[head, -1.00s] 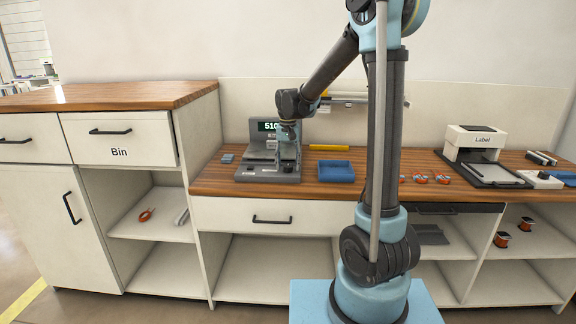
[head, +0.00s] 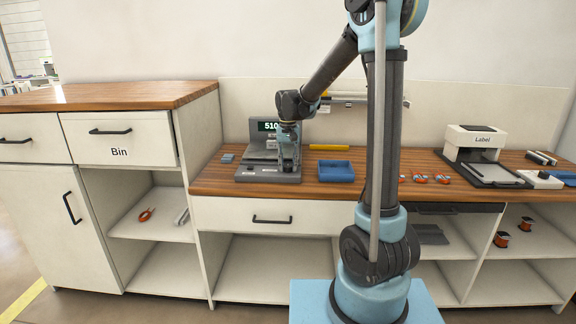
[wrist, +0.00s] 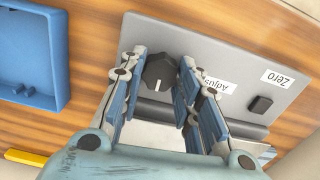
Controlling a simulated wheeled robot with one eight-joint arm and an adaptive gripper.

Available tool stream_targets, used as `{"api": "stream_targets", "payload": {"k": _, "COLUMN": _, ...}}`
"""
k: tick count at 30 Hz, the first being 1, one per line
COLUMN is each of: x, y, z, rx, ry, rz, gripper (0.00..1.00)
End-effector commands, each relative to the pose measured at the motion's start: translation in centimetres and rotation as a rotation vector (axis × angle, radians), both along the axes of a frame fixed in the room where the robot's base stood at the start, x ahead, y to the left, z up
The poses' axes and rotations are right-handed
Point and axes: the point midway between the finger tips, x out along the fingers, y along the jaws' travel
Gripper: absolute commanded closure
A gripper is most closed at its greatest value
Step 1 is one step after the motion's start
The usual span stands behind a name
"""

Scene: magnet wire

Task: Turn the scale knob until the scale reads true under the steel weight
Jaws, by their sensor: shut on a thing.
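The grey scale (head: 256,173) stands on the wooden bench, and its display (head: 267,126) seems to read 510; any last digits are hidden by my arm. My gripper (head: 288,168) points down over the scale's right front part. In the wrist view my gripper (wrist: 163,64) has its two fingers on either side of the black scale knob (wrist: 160,73), shut on it. The knob has a white pointer line and sits beside an "Adjust" label (wrist: 211,84). A small black button (wrist: 260,104) lies near a "Zero" label (wrist: 278,78). I cannot make out the steel weight.
A blue tray (head: 336,171) lies right of the scale, and also shows in the wrist view (wrist: 60,60). A yellow bar (head: 329,148) lies behind it. Small grey blocks (head: 227,158) lie to the left. A label machine (head: 478,140) stands far right.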

Motion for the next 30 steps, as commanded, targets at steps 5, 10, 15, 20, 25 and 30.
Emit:
{"api": "stream_targets", "payload": {"k": 5, "x": -0.01, "y": 0.05, "z": 0.01, "rx": 0.001, "ry": 0.0, "rz": 0.105, "gripper": 0.93}}
{"api": "stream_targets", "payload": {"k": 10, "x": -0.01, "y": 0.05, "z": 0.01, "rx": 0.001, "ry": 0.0, "rz": 0.225, "gripper": 0.93}}
{"api": "stream_targets", "payload": {"k": 15, "x": 0.0, "y": 0.04, "z": 0.01, "rx": 0.001, "ry": 0.0, "rz": 0.331, "gripper": 0.93}}
{"api": "stream_targets", "payload": {"k": 20, "x": 0.0, "y": 0.04, "z": 0.01, "rx": 0.001, "ry": 0.0, "rz": 0.406, "gripper": 0.93}}
{"api": "stream_targets", "payload": {"k": 25, "x": 0.0, "y": 0.03, "z": 0.01, "rx": 0.001, "ry": 0.0, "rz": 0.449, "gripper": 0.93}}
{"api": "stream_targets", "payload": {"k": 30, "x": 0.01, "y": 0.02, "z": 0.01, "rx": 0.0, "ry": 0.0, "rz": 0.465, "gripper": 0.93}}
